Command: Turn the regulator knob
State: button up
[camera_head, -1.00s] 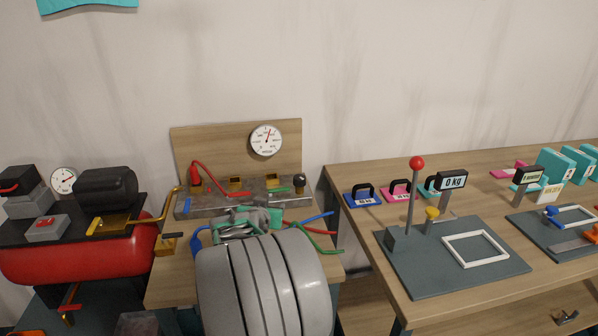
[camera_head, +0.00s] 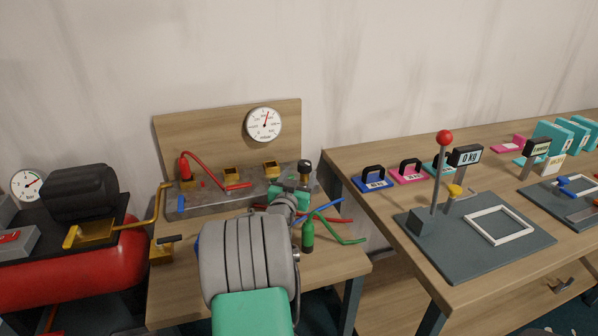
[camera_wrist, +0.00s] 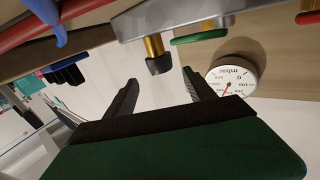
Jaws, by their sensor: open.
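The regulator knob (camera_head: 304,167) is a black cap on a brass stem at the right end of the grey manifold (camera_head: 212,197). In the wrist view, which is upside down, the knob (camera_wrist: 159,65) shows in front of the gap between my fingers. My gripper (camera_wrist: 160,77) is open and empty, with one finger to each side of the knob's line; I see no contact. In the head view my arm partly hides the manifold's right end and the gripper close to the knob. The round white gauge (camera_head: 264,125) with a red needle hangs on the wooden backboard (camera_head: 205,129).
Red hose (camera_head: 208,174), blue hose (camera_head: 328,207) and green hose (camera_head: 342,239) lie around the manifold. A red tank (camera_head: 60,273) with a black motor stands at left. The right table holds a red-topped lever (camera_head: 444,137), weights and displays. Clear wall lies above.

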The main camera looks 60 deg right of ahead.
aim_at(301, 166)
jog(key=p+x, duration=0.1)
jog(key=x, duration=0.6)
jog(key=shift+w+d, duration=0.15)
jog(key=shift+d, duration=0.2)
jog(key=c, duration=1.4)
jog(key=shift+o, duration=0.2)
jog(key=b, duration=0.2)
jog(key=shift+w+f+g+b, duration=0.1)
jog(key=shift+f+g+b, duration=0.2)
jog(key=shift+f+b, duration=0.1)
jog(key=m+g+b, duration=0.1)
jog(key=g+b, duration=0.1)
jog(key=b, duration=0.2)
jog(key=shift+f+m, duration=0.1)
jog(key=shift+m, duration=0.3)
jog(key=m+g+b, duration=0.1)
jog(key=g+b, duration=0.1)
jog(key=b, duration=0.1)
jog(key=shift+m, duration=0.3)
jog(key=shift+r+m+g+b, duration=0.5)
jog(key=shift+r+g, duration=0.1)
jog(key=shift+g, duration=0.6)
